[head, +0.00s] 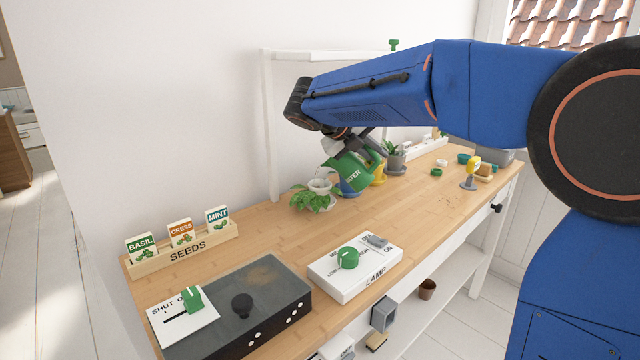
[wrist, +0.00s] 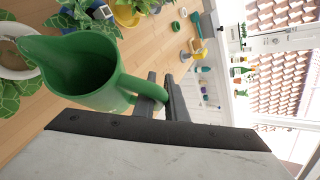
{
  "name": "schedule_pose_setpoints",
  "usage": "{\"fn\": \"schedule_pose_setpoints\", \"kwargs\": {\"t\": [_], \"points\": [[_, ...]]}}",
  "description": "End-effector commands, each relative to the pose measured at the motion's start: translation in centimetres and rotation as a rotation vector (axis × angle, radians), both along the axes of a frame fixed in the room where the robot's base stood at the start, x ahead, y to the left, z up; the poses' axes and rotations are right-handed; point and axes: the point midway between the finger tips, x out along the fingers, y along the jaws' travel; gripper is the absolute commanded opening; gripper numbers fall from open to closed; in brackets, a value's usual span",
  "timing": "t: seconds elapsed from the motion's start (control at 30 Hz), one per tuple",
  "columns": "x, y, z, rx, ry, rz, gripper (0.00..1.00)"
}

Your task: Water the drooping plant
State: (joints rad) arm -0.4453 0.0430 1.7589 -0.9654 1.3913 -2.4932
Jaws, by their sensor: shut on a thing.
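My gripper (head: 364,143) is shut on the handle of a green watering jug (head: 348,173) with partly visible white lettering. The jug hangs tilted above the desk, its spout to the left. In the wrist view my gripper (wrist: 163,95) grips the handle of the jug (wrist: 88,75), and its spout reaches toward a white pot (wrist: 20,65). The plant with leaves hanging over its rim (head: 303,197) stands in this white pot (head: 322,186), just left of and below the jug. No water stream shows. The jug's inside looks dark green; I cannot tell its water level.
A blue pot (head: 352,189), a yellow pot (head: 379,174) and a grey pot (head: 396,161) stand close behind the jug. A lamp switch box (head: 340,275), a dark box with a slider (head: 235,310) and a seed rack (head: 185,252) are nearer. The desk between is clear.

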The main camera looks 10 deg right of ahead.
Motion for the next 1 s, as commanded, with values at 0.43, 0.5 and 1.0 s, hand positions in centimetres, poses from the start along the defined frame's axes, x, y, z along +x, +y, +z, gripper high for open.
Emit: {"fn": "schedule_pose_setpoints", "kwargs": {"t": [0.43, 0.5, 1.0], "points": [[-0.25, -0.65, 0.19, -0.012, 0.006, 0.0, 0.0], [-0.32, -0.76, 0.25, -0.015, 0.008, 0.0, 0.0], [-0.34, -0.8, 0.5, -0.031, 0.017, 0.001, 0.0]]}}
